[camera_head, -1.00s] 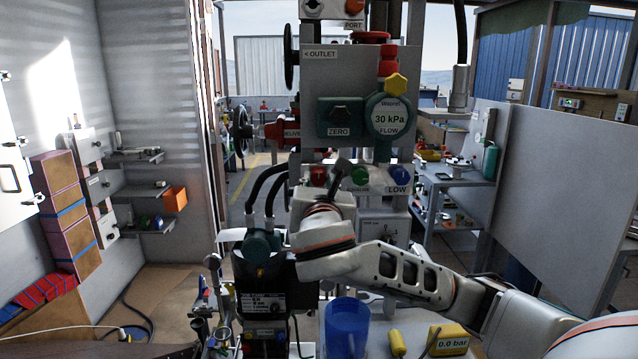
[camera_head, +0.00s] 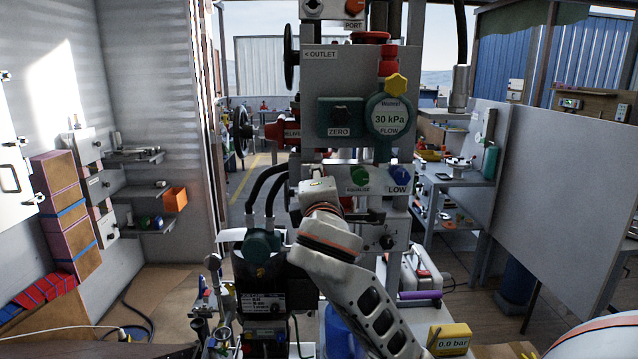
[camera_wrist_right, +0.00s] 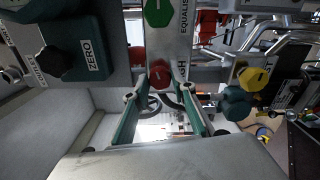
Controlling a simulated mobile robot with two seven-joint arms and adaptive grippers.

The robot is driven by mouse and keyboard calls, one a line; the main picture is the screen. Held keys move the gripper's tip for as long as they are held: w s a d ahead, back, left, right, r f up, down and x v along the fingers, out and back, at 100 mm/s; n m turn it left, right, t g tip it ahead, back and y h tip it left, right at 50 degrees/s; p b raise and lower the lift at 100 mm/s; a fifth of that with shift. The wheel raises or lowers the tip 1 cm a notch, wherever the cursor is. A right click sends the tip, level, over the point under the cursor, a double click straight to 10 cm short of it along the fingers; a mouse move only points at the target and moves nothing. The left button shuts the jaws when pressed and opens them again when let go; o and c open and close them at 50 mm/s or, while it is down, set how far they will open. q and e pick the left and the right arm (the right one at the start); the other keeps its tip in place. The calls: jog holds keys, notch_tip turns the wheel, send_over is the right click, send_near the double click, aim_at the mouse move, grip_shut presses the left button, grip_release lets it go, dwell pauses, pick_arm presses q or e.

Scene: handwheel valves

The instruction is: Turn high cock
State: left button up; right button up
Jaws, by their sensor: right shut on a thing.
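In the head view, my right wrist (camera_head: 318,190) covers the red knob and the fingers. The green EQUALIZE knob (camera_head: 359,177) and the blue LOW knob (camera_head: 399,175) are to the right of it on the same panel. The green knob also shows in the right wrist view (camera_wrist_right: 158,12). My left gripper is not in view.
Above are the ZERO knob (camera_head: 340,117) and the 30 kPa gauge (camera_head: 390,118). Black hoses (camera_head: 258,183) run to a device (camera_head: 263,290) left of my arm. A blue cup (camera_head: 338,335) and a yellow 0.0 bar meter (camera_head: 450,338) stand below.

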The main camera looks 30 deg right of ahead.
jog(key=m, duration=0.3)
jog(key=shift+f, duration=0.1)
jog(key=o, duration=0.9)
jog(key=v, duration=0.6)
